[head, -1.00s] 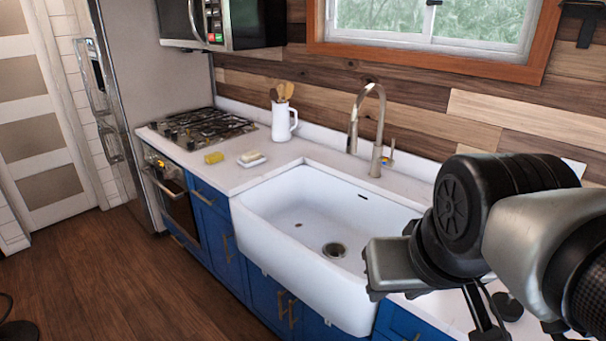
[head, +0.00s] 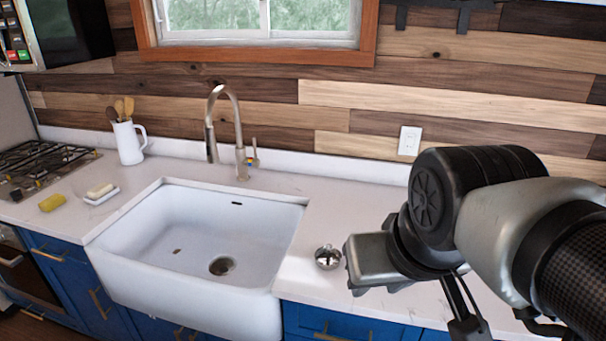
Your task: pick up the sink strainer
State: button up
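The sink strainer (head: 327,257) appears to be the small round metal piece with a knob on top. It sits on the white countertop just right of the sink (head: 286,240), close to the counter's front. My gripper (head: 505,326) is at the lower right, partly cut off by the bottom edge and overlapped by my arm. It is right of the strainer and apart from it. Whether its fingers are open or shut does not show clearly.
The white sink holds a dark drain (head: 222,266). A tall faucet (head: 240,150) stands behind it. A yellow sponge (head: 52,203), a soap dish (head: 101,196) and a white utensil jug (head: 129,144) are left. The counter behind the strainer is clear.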

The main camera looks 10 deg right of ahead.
aim_at(328, 258)
jog(key=i+j+z, duration=0.2)
jog(key=j+z, duration=0.25)
jog(key=j, duration=0.15)
jog(key=i+j+z, duration=0.2)
jog(key=j, duration=0.2)
jog(key=k+l, duration=0.05)
